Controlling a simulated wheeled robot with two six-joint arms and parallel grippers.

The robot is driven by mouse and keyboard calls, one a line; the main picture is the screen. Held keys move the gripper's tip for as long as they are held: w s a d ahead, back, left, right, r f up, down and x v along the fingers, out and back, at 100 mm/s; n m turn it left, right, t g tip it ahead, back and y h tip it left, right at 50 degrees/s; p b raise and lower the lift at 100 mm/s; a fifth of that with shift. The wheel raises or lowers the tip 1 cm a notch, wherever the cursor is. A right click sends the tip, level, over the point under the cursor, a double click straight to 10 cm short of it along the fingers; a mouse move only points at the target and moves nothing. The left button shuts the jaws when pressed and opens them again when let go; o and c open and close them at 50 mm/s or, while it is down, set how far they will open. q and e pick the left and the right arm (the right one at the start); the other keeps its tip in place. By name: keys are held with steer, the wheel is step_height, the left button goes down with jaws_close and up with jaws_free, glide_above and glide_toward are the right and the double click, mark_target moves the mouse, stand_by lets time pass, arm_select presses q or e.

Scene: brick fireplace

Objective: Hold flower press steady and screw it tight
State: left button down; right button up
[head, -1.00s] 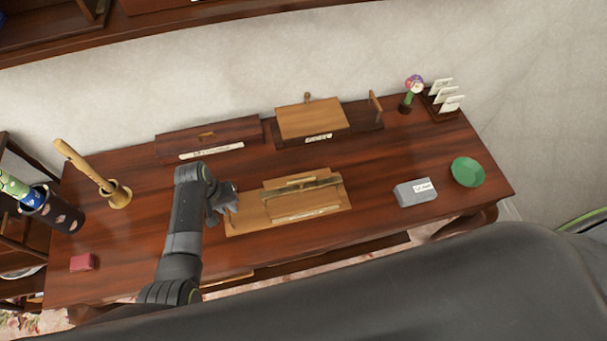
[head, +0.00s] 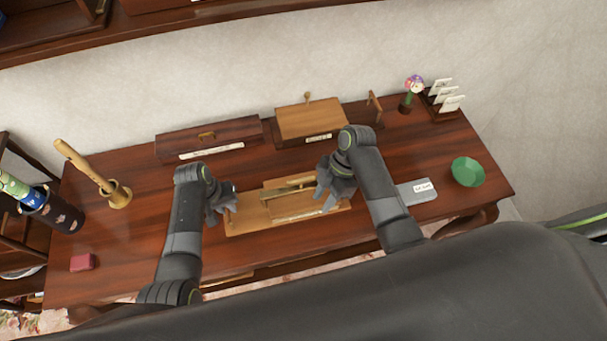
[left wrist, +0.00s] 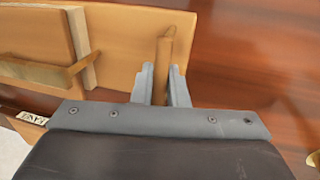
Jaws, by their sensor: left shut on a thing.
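The flower press (head: 245,219) lies on the dark wooden table, a light wooden base with a raised plate (head: 292,208) and a brass bar (head: 284,191) across it. My left gripper (head: 226,205) is at the press's left end. In the left wrist view this gripper (left wrist: 162,82) is shut on an upright wooden handle (left wrist: 165,50) of the press; the brass bar (left wrist: 50,74) shows there beside it. My right gripper (head: 326,198) is over the press's right end, by the bar's right end. Its fingertips are too small to tell open from shut, and it hides that bar end.
Behind stand a long dark box (head: 208,138) and a wooden stand (head: 312,119). A grey block (head: 418,191) lies beside my right arm, with a green dish (head: 467,171) further right. A mortar with pestle (head: 118,194) stands left.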

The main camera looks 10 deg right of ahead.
mark_target(301, 179)
steer(key=w+r+m+t, duration=0.25)
steer(key=w+r, duration=0.45)
steer(key=r, duration=0.5)
steer(key=shift+n, duration=0.35)
steer(key=x, duration=0.7)
steer(key=d+x, duration=0.1)
steer(key=x, duration=0.3)
steer(key=shift+w+a+f, duration=0.1)
steer(key=shift+f, duration=0.5)
jaws_close()
